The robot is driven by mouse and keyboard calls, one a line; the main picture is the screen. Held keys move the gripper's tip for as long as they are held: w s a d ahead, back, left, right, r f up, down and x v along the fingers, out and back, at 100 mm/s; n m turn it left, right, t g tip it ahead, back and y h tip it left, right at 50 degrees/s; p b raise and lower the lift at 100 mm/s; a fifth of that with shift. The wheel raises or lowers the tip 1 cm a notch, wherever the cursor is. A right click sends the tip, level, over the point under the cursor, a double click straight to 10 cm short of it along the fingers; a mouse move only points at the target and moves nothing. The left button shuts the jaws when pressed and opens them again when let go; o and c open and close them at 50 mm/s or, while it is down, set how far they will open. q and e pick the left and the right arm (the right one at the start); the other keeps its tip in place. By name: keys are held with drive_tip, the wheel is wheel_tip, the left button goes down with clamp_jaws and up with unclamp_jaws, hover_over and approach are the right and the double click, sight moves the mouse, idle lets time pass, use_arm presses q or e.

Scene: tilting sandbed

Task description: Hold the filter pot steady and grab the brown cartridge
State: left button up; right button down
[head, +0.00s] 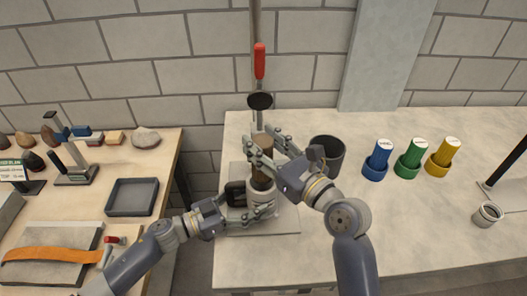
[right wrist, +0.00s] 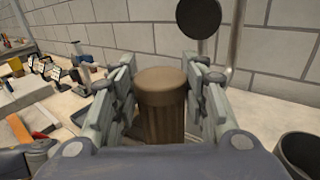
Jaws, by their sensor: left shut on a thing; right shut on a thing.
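The brown cartridge (head: 264,166) stands upright in the mouth of the light grey filter pot (head: 262,190). It also shows in the right wrist view (right wrist: 161,103), between the two fingers. My right gripper (head: 268,152) is shut on the brown cartridge from above right. My left gripper (head: 250,202) is shut around the filter pot from the lower left. The pot stands on a pale base plate (head: 284,222) on the table. How deep the cartridge sits in the pot is hidden by the fingers.
A dark cup (head: 327,155) stands close on the right. Blue (head: 377,160), green (head: 410,158) and yellow (head: 443,156) cylinders stand further right. The table between is clear.

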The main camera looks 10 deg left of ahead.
use_arm(q)
drive_tip(key=o, duration=1.5)
drive_tip(key=shift+c, duration=0.2)
